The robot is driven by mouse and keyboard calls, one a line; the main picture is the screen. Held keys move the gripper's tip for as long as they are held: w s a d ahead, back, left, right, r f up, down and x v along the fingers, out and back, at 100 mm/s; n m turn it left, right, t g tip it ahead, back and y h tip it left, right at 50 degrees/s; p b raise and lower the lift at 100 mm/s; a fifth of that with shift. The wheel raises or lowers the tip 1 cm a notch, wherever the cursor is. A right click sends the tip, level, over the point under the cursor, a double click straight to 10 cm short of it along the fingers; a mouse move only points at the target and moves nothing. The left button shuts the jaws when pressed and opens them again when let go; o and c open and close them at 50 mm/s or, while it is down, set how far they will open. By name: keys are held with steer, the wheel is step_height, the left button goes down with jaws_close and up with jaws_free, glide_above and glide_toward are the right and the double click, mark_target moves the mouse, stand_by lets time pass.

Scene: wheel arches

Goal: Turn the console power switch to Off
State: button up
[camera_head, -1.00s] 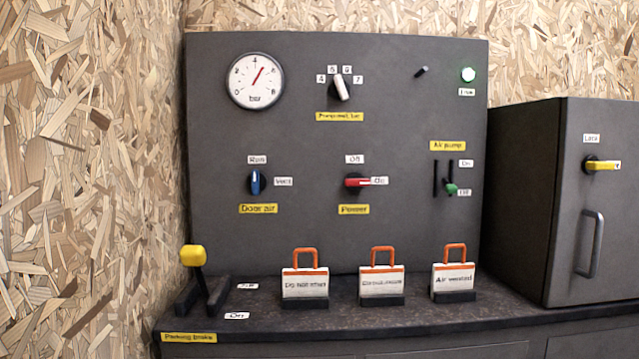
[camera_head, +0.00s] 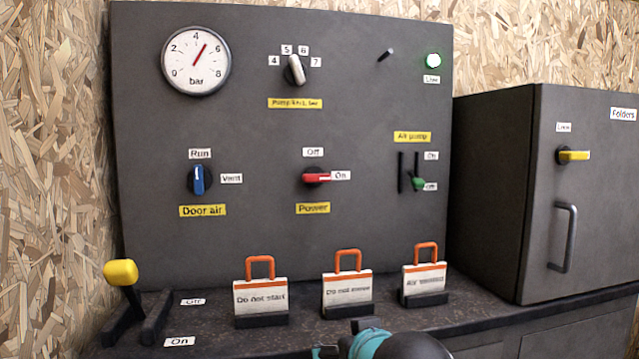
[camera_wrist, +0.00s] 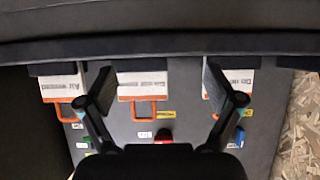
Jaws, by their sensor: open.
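The power switch (camera_head: 316,178) is a red handle on a dark round base on the grey console (camera_head: 265,135), above the yellow Power label. Its handle lies level and points right to On; the Off label (camera_head: 313,152) is above it. In the wrist view, which is upside down, the red switch (camera_wrist: 163,138) shows small at the bottom middle, partly hidden by my gripper body. My gripper (camera_wrist: 157,75) is open with nothing between its fingers, apart from the switch. In the head view, part of my arm shows at the bottom edge.
Three tags with orange loops, including the Do not start tag (camera_head: 261,297), stand on the dark counter below the switch. The blue Door air knob (camera_head: 199,180) and green air pump lever (camera_head: 417,184) flank it. A yellow-topped brake lever (camera_head: 121,273) stands left; a cabinet (camera_head: 500,190) stands right.

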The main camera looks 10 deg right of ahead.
steer(key=w+r+t+b, duration=0.1)
steer(key=w+r+t, duration=0.5)
steer(key=w+r, duration=0.35)
steer(key=t, duration=0.4)
glide_toward(318, 180)
steer(key=p+x, duration=0.2)
steer(key=x, duration=0.9)
steer(key=shift+w, duration=0.15)
steer(key=c, duration=1.1)
